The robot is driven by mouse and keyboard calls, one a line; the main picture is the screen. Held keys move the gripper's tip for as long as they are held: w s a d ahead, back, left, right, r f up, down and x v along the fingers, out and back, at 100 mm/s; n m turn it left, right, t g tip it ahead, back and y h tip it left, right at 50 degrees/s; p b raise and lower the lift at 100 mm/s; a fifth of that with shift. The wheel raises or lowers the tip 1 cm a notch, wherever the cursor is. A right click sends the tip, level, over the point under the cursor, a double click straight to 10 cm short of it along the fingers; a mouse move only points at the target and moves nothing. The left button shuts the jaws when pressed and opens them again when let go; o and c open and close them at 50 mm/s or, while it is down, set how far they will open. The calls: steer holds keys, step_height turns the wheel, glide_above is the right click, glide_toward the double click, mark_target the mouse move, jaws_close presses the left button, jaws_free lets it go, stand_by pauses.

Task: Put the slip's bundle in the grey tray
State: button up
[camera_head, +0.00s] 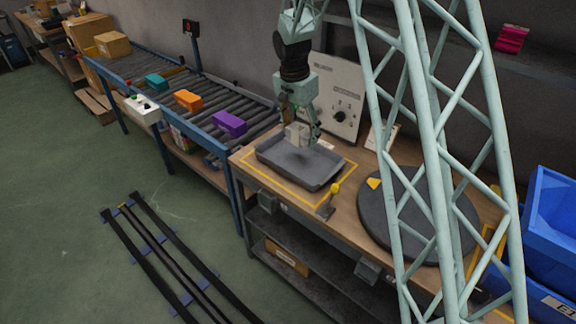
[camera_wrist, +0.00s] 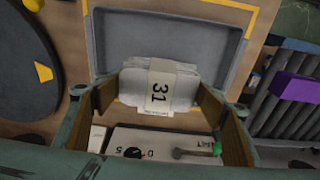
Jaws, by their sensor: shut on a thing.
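My gripper (camera_head: 302,128) is shut on a white bundle (camera_head: 296,138), with a finger on either side of it. In the wrist view the bundle (camera_wrist: 183,88) has a paper band marked 31 and sits between the fingers (camera_wrist: 155,100). The grey tray (camera_head: 272,176) lies on the wooden bench inside a yellow outline. The bundle is over the tray's back part; I cannot tell whether it touches the tray. The tray's bare floor (camera_wrist: 165,45) shows beyond the bundle in the wrist view. A white card (camera_head: 382,137) stands behind the tray's right; its writing is unreadable.
A lever with a yellow knob (camera_head: 334,189) stands at the tray's front right. A dark round turntable (camera_head: 385,220) is to the right. A panel with a dial (camera_head: 338,95) stands behind. The roller conveyor (camera_head: 185,85) at left carries teal, orange and purple blocks.

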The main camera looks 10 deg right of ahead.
steer(key=shift+w+a+r, duration=0.1)
steer(key=shift+w+a, duration=0.05)
steer(key=shift+w, duration=0.1)
steer(key=b, duration=0.1)
glide_above(299, 160)
steer(key=shift+s+a+f, duration=0.15)
steer(key=shift+s+f, duration=0.05)
steer(key=shift+f, duration=1.4)
steer(key=shift+s+a+f, duration=0.1)
steer(key=shift+s+f, duration=0.05)
steer(key=shift+f, duration=1.4)
steer(key=shift+f, duration=0.1)
steer(key=shift+f+b, duration=0.3)
steer(key=shift+f, duration=1.45)
steer(key=shift+f, duration=0.2)
steer(key=o, duration=0.9)
steer(key=shift+r, duration=0.2)
